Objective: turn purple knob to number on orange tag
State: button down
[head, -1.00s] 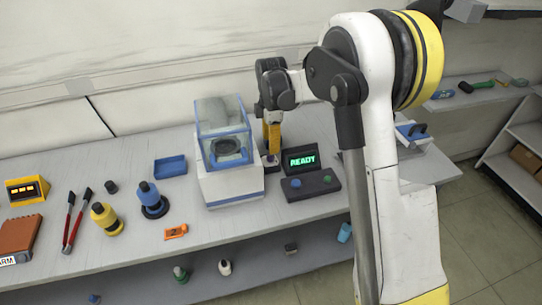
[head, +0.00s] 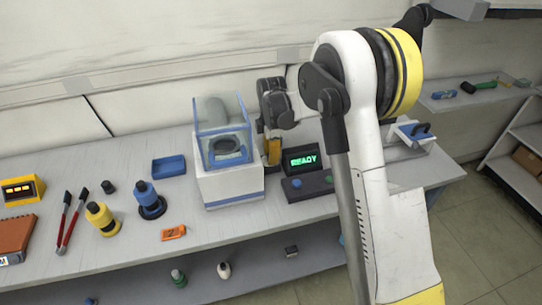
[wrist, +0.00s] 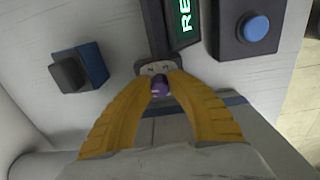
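The purple knob (wrist: 160,88) sits on a small grey plate (wrist: 158,68) with dark markings too small to read, in the wrist view. My gripper (wrist: 162,83) has its two yellow fingers closed in around the knob, one on each side, tips against it. In the head view my gripper (head: 272,152) points down between the blue-and-white box and the display; the knob is hidden there. The orange tag (head: 173,233) lies flat near the front of the bench and bears a dark digit that looks like a 2.
The READY display (head: 301,159) and its panel with a blue button (wrist: 256,28) stand right of my gripper. The white box with a clear blue-edged top (head: 228,185) stands close on the left. A dark knob on a blue block (wrist: 72,73) shows left of the fingers.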

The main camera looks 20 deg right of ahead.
jog(key=shift+m, duration=0.4)
jog(key=m+p, duration=0.1)
jog(key=m, duration=0.4)
jog(key=shift+s+m, duration=0.1)
jog(key=shift+m, duration=0.2)
jog(key=m, duration=0.5)
jog(key=shift+a, duration=0.1)
jog(key=shift+m, duration=0.3)
jog(key=c, duration=1.3)
grip_release()
jog(key=shift+o, duration=0.2)
notch_tip(320, 180, up, 12)
